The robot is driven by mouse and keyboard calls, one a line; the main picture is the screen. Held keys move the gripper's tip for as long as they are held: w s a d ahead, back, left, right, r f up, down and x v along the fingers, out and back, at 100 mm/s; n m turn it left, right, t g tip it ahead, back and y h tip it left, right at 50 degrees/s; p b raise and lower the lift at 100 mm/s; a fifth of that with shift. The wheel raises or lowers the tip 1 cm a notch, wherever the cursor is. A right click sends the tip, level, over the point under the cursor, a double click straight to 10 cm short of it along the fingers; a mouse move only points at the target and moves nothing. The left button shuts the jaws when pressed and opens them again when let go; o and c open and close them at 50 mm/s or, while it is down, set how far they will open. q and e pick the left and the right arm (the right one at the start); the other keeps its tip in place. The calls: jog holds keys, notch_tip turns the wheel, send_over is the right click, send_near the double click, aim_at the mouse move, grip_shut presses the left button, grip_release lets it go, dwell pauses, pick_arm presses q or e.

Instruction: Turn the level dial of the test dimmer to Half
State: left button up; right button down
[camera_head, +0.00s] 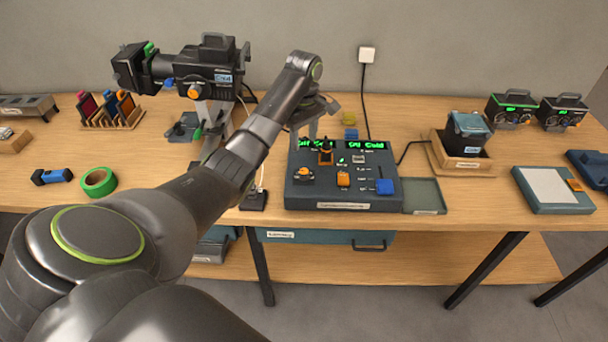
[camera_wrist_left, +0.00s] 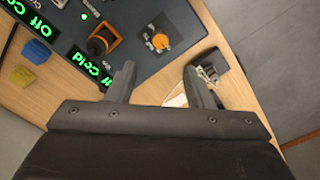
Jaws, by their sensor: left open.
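A dark blue-grey control console (camera_head: 330,196) stands at the middle of the table. Its green displays (camera_head: 366,145) read partly as "Off" and "Cold". A round orange dial (camera_head: 304,175) sits at its front left; it also shows in the wrist view (camera_wrist_left: 160,41). I cannot read the dial's marks. My left gripper (camera_head: 305,134) is open and empty above the console's back left, apart from the dial. My right gripper is out of view.
A spotlight (camera_head: 205,75) stands behind my left arm. A shallow tray (camera_head: 424,194) adjoins the console at right. A boxed lamp (camera_head: 466,135) stands further right.

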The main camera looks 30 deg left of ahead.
aim_at(304, 171)
pick_arm(q)
notch_tip(304, 171, down, 10)
jog(key=shift+p, duration=1.05)
jog(key=shift+f, duration=0.7)
jog(key=shift+c, duration=0.4)
jog(key=c, duration=0.9)
